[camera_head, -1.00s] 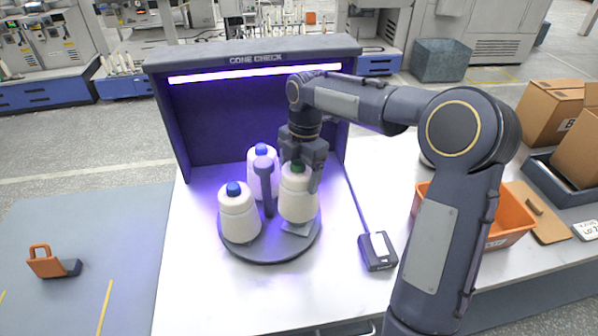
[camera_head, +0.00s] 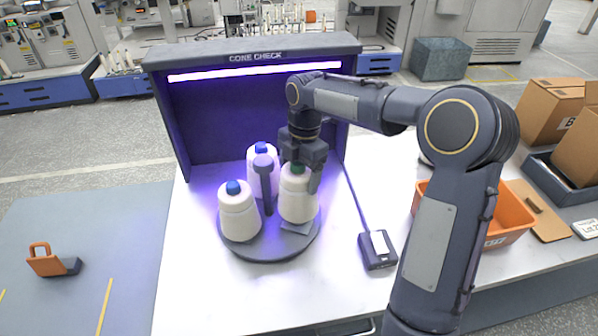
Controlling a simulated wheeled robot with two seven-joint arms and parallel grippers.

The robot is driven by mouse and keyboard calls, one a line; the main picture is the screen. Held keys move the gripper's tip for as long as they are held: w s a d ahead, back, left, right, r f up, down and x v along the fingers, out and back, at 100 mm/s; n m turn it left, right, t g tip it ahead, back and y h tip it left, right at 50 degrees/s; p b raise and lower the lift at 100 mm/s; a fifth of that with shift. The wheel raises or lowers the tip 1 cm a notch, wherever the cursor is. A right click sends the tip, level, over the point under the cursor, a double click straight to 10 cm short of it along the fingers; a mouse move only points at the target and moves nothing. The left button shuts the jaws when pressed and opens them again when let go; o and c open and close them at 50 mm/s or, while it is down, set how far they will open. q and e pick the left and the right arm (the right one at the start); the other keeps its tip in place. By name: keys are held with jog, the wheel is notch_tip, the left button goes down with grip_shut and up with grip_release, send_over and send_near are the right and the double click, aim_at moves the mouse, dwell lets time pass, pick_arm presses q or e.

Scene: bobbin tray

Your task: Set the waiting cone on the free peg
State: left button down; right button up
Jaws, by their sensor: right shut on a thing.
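A white cone with a green top (camera_head: 298,203) is upright at the right side of the round dark tray (camera_head: 262,252). My right gripper (camera_head: 299,172) comes from above and is shut on this cone near its green tip. A white cone with a blue top (camera_head: 238,214) stands at the tray's front left. Another blue-topped white cone (camera_head: 261,156) stands at the back, partly hidden by the dark centre post (camera_head: 264,184). A grey plate (camera_head: 298,230) shows under the green-topped cone. The peg under it is hidden. My left gripper is not in view.
The lit "CONE CHECK" booth (camera_head: 255,60) walls the back and sides of the tray. A small dark box (camera_head: 378,250) with a cable lies right of the tray. An orange bin (camera_head: 510,227) and cardboard boxes (camera_head: 553,110) stand further right. The white table (camera_head: 200,290) is clear in front.

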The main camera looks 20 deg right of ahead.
jog(key=shift+f+b, duration=0.55)
jog(key=shift+f, duration=0.5)
jog(key=shift+f+b, duration=0.45)
jog(key=shift+f, duration=0.5)
dwell(0.6)
jog(key=o, duration=1.6)
jog(key=r, duration=0.5)
jog(key=d+r, duration=0.1)
jog(key=r, duration=0.1)
jog(key=shift+w+r, duration=0.2)
jog(key=shift+r, duration=0.2)
